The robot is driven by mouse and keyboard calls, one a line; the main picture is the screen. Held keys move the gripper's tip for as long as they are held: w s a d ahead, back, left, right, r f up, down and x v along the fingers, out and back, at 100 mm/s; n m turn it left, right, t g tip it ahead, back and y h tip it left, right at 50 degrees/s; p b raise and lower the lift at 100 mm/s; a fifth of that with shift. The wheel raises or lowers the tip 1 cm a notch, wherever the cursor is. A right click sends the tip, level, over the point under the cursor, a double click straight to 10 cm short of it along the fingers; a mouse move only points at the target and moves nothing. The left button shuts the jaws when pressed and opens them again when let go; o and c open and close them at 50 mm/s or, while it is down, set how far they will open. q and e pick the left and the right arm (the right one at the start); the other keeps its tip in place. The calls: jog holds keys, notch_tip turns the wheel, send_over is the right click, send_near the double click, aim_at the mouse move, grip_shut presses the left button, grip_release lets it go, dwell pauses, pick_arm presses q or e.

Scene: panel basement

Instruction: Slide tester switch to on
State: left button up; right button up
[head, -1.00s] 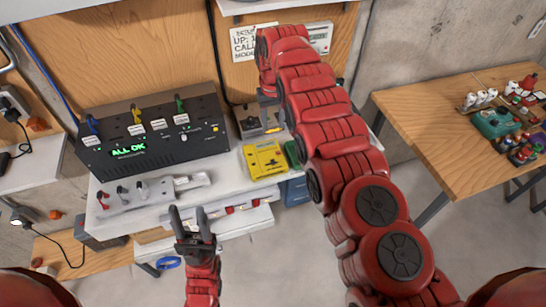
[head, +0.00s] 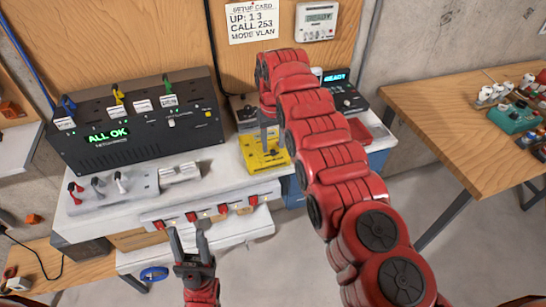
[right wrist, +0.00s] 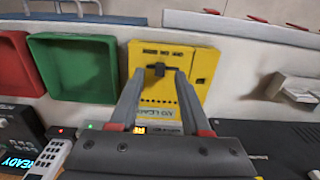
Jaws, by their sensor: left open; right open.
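The yellow tester (head: 262,160) lies on the white bench, partly hidden by my right arm. In the right wrist view the tester (right wrist: 196,66) shows a small black slide switch (right wrist: 157,70), some dark print, rows of holes and a pale label. My right gripper (head: 269,134) points down over the tester. In the right wrist view its open fingers lie on either side of the switch; I cannot tell whether they touch it. The switch's on side is not readable. My left gripper (head: 187,236) is open and empty in front of the bench's front edge.
A black box (head: 135,125) reading "ALL OK" stands left on the bench, with a grey lever panel (head: 110,190) before it. A small black device (head: 342,92) reads "READY". Green (right wrist: 75,70) and red trays lie beside the tester.

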jog(key=shift+f, duration=0.9)
grip_shut()
jog(key=shift+r, duration=0.1)
dwell(0.7)
